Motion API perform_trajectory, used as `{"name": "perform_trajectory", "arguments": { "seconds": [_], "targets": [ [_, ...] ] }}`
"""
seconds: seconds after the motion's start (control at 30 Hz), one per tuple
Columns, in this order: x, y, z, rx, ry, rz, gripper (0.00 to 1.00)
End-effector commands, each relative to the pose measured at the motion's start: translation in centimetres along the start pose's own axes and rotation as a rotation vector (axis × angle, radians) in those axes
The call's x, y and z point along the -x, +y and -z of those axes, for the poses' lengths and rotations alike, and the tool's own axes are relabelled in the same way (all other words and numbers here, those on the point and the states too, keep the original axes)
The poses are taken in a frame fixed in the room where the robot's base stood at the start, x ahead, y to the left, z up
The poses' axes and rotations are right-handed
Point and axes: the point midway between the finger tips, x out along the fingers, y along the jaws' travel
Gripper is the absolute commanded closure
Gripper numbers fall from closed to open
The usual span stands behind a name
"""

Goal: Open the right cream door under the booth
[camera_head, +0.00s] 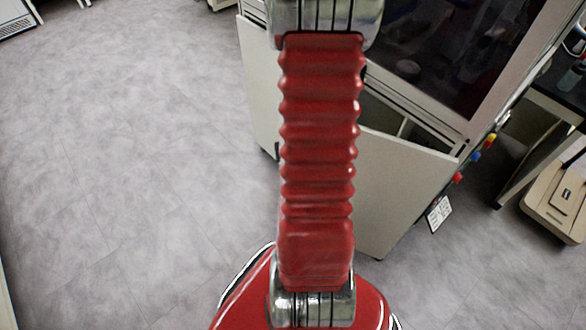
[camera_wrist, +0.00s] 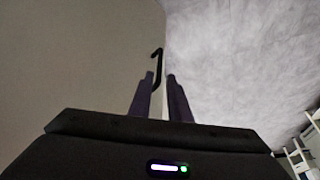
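The right cream door (camera_head: 398,190) under the booth stands ajar in the head view. Its top edge is swung out from the cabinet frame, with a dark gap behind it, and my red arm covers its left part. In the wrist view a cream panel (camera_wrist: 75,60) fills the left side, its edge running between the fingers of my gripper (camera_wrist: 160,77). A black hooked handle (camera_wrist: 158,55) shows just beyond the fingertips. The fingers are apart, one on each side of the panel edge; contact is not clear. My gripper is hidden in the head view.
The left cream door (camera_head: 258,90) also stands open. The glass-fronted booth (camera_head: 450,50) is above, with coloured knobs (camera_head: 476,157) and a hanging tag (camera_head: 439,213) on its right side. A beige case (camera_head: 558,200) is at far right. Grey floor (camera_head: 130,160) is clear at left.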

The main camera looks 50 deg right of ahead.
Motion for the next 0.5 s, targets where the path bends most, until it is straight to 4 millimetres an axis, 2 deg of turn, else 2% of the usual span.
{"name": "perform_trajectory", "arguments": {
  "seconds": [0.5],
  "targets": [
    [-4.2,0.1,0.0,-0.001,-0.001,-0.001,0.83]
  ]
}}
